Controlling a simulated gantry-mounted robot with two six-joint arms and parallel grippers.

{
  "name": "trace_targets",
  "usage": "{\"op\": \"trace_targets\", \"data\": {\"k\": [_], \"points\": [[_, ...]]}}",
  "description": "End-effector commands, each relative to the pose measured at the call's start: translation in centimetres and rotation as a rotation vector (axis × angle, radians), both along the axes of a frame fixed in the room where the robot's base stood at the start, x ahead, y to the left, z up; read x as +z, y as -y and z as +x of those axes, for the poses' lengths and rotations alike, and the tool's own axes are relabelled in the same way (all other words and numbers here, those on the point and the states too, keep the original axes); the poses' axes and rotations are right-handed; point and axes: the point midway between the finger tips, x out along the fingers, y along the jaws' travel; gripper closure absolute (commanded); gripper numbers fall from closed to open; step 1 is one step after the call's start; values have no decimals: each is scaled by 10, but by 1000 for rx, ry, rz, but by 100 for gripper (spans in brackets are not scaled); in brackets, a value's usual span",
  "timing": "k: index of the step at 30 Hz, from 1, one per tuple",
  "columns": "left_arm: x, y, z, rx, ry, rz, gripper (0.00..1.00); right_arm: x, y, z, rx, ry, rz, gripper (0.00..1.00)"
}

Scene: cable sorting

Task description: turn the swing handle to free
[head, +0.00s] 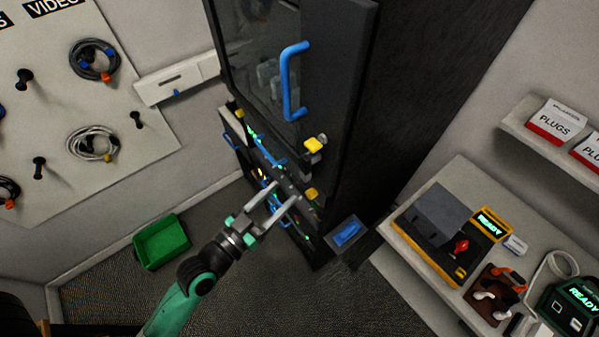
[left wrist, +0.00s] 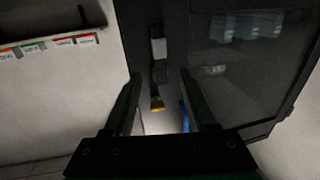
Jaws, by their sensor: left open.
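A dark cabinet (head: 335,70) stands in the middle of the head view, with a glass door and a blue pull handle (head: 290,85). A yellow-ended latch piece (head: 313,145), which looks like the swing handle, sits at the door's lower right edge. In the left wrist view a grey piece with a yellow end (left wrist: 157,103) shows between the fingers; I cannot tell its exact turn. My left gripper (head: 285,190) is open and empty, in front of the cabinet and below that latch in the picture. It shows no contact with the latch. My right gripper is out of view.
A second yellow piece (head: 311,194) sits lower on the cabinet. A green bin (head: 162,242) stands on the floor at left. A workbench (head: 395,262) with a yellow-edged device (head: 440,225) is at right. A pegboard (head: 60,190) with coiled cables hangs at left.

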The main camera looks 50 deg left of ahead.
Motion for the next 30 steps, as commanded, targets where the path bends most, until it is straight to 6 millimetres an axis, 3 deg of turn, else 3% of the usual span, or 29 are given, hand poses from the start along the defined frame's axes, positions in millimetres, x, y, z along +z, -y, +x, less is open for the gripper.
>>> {"op": "trace_targets", "data": {"k": [3,9,20,30], "points": [[4,-3,29,-3,2,0,43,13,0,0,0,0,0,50],[2,-8,63,-1,1,0,43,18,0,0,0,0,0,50],[0,-9,73,-1,0,0,43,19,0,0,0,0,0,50],[0,-9,73,-1,0,0,100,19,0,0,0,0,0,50]]}}
